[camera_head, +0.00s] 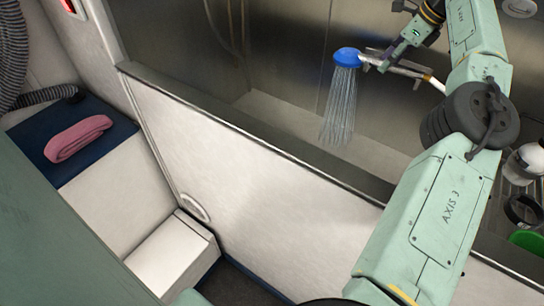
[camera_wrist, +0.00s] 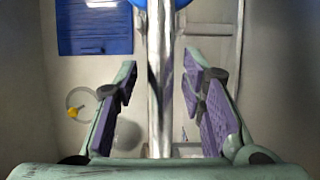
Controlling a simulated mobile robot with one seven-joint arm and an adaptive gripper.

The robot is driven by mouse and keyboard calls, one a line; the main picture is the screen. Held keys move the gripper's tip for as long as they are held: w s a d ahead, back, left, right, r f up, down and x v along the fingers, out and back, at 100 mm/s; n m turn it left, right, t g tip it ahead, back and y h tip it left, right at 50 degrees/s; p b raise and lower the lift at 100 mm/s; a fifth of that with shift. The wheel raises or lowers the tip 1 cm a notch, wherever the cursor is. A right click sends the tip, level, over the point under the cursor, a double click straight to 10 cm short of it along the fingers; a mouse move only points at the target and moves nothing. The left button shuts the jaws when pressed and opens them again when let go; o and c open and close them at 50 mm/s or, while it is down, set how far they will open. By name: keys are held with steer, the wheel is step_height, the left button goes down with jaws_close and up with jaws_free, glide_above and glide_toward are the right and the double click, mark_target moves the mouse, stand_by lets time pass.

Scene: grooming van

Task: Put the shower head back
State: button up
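The shower head (camera_head: 347,57) has a blue round head and a silver handle (camera_head: 405,70), with a white hose end at the right. It is over the metal tub in the head view, and water sprays down from it. My gripper (camera_head: 394,64) is at the handle. In the wrist view, the handle (camera_wrist: 160,60) runs upright between the two purple-padded fingers of my gripper (camera_wrist: 160,88), with a visible gap on both sides. The fingers look open around or in front of it. The blue head shows only at the top edge. I cannot make out a holder.
The metal tub (camera_head: 285,112) has a raised front rim over a white panel. A folded pink towel (camera_head: 78,138) lies on a blue-topped bench at left. A blue panel (camera_wrist: 94,27) shows behind.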

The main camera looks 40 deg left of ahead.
steer(key=shift+o, duration=0.6)
steer(key=shift+d+r, duration=0.15)
steer(key=shift+r, duration=0.2)
steer(key=shift+v, duration=0.95)
steer(key=d, duration=1.2)
steer(key=shift+r, duration=0.15)
